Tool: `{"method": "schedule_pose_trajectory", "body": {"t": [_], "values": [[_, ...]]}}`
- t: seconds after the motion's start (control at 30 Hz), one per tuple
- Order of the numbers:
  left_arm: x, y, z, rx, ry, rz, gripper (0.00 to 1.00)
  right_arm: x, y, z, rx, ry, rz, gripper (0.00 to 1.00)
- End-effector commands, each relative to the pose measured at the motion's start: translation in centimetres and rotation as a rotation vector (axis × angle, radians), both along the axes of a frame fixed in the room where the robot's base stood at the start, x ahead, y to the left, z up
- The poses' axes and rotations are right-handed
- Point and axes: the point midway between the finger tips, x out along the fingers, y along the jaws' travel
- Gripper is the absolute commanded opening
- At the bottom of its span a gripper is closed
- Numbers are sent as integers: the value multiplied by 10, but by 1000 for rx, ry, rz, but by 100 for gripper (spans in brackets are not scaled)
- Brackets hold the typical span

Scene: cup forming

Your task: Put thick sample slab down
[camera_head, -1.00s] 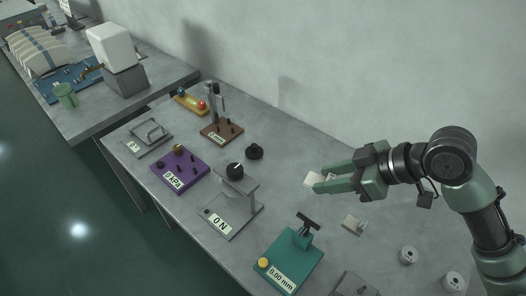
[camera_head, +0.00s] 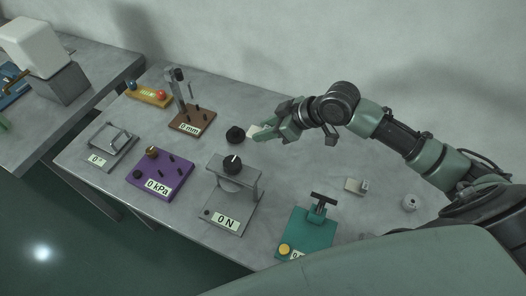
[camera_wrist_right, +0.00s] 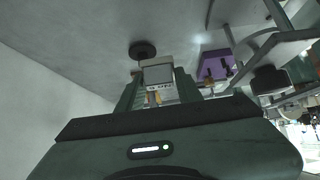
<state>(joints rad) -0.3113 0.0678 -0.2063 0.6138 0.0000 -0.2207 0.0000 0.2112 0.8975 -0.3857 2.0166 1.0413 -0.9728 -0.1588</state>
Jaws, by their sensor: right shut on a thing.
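The pale sample slab (camera_head: 254,131) is at the tips of my right gripper (camera_head: 268,135), which is shut on it. It hangs over the back part of the grey table (camera_head: 280,178), just right of a round black knob-like piece (camera_head: 235,134). I cannot tell whether the slab touches the table. In the right wrist view the slab (camera_wrist_right: 158,74) shows as a light block between the fingers, with the black piece (camera_wrist_right: 143,49) beyond it. My left gripper is not in view.
The force device (camera_head: 233,192) marked 0 N, the purple kPa device (camera_head: 160,174) and the teal device (camera_head: 307,232) stand nearer the front edge. The brown stand (camera_head: 192,120) is at the back left. A small pale block (camera_head: 356,186) lies to the right.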

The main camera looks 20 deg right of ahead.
Motion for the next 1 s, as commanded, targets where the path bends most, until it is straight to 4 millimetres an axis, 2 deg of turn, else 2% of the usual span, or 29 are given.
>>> {"method": "schedule_pose_trajectory", "body": {"t": [0.1,0.2,0.4,0.63,0.77,1.0], "values": [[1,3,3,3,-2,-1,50,-1,1,-32,3,6,-1,0],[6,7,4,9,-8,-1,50,0,0,-51,1,4,-2,0],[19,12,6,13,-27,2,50,0,0,-69,1,0,1,0],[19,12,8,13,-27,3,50,0,1,-102,1,3,-1,0],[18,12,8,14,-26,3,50,0,0,-110,-1,0,1,0],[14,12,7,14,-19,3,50,0,0,-110,-1,-1,1,0]]}}
